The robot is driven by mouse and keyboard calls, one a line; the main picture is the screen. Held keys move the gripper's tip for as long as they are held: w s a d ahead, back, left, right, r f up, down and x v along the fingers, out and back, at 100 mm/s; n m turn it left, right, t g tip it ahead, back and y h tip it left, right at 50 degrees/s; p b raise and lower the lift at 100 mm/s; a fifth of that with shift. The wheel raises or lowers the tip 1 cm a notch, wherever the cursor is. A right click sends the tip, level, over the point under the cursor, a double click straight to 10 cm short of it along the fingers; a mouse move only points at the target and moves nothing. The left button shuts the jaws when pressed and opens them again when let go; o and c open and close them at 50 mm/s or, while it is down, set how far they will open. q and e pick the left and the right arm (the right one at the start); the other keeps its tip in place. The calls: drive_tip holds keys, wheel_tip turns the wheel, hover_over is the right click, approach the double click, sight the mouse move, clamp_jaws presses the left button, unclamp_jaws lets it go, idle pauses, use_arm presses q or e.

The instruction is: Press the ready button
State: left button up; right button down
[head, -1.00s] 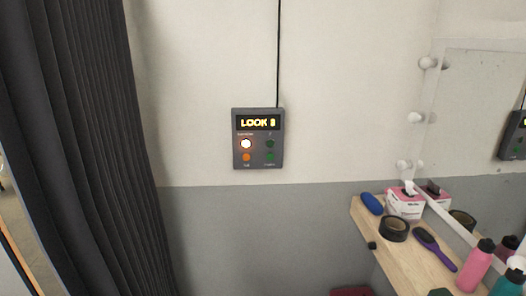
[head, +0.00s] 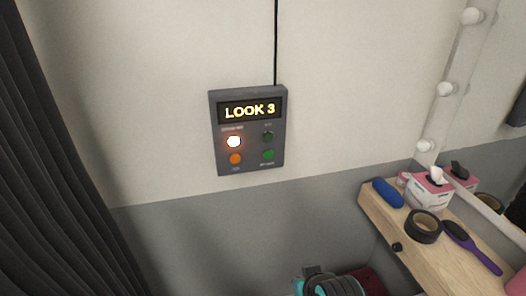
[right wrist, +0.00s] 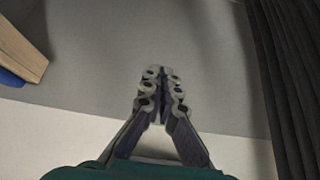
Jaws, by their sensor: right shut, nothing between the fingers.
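A dark grey control panel (head: 249,160) hangs on the wall in the head view, its display reading LOOK 3. It has a glowing white button (head: 234,141) at upper left, a dark green button (head: 268,136) at upper right, an orange button (head: 235,159) at lower left and a brighter green button (head: 268,155) at lower right. The small labels are too blurred to read surely. My right gripper (right wrist: 162,75) is shut and empty in the right wrist view, pointing at the grey wall. Teal and grey parts of my right arm show below the panel in the head view. My left gripper is out of view.
A wooden shelf (head: 432,262) at right holds a tissue box (head: 428,196), black tape roll (head: 423,227), purple brush (head: 470,246) and blue item (head: 387,193). A dark curtain (head: 50,180) hangs at left. The wall around the panel is clear, except for its cable above.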

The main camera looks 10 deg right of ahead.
sight(268, 154)
use_arm(q)
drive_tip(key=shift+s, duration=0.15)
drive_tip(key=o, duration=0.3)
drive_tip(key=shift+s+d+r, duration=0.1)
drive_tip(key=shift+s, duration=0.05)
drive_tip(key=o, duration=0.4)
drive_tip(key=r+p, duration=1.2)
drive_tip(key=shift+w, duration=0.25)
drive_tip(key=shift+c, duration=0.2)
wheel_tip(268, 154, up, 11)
drive_tip(key=p, duration=1.1)
use_arm(e)
drive_tip(key=w+r+m+t+y, duration=0.1)
drive_tip(key=w+r+m, duration=0.7)
drive_tip(key=m, duration=0.6)
drive_tip(key=w+r+m+y, duration=0.2)
drive_tip(key=w+r+m, duration=0.7)
drive_tip(key=w+m, duration=0.3)
drive_tip(key=shift+d+m+t, duration=0.2)
drive_tip(key=shift+m+t, duration=0.2)
drive_tip(key=shift+m, duration=0.7)
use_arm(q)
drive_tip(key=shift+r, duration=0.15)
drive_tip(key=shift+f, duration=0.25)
use_arm(e)
drive_tip(key=shift+w+a, duration=0.15)
drive_tip(key=shift+w, duration=4.2)
drive_tip(key=shift+r, duration=0.1)
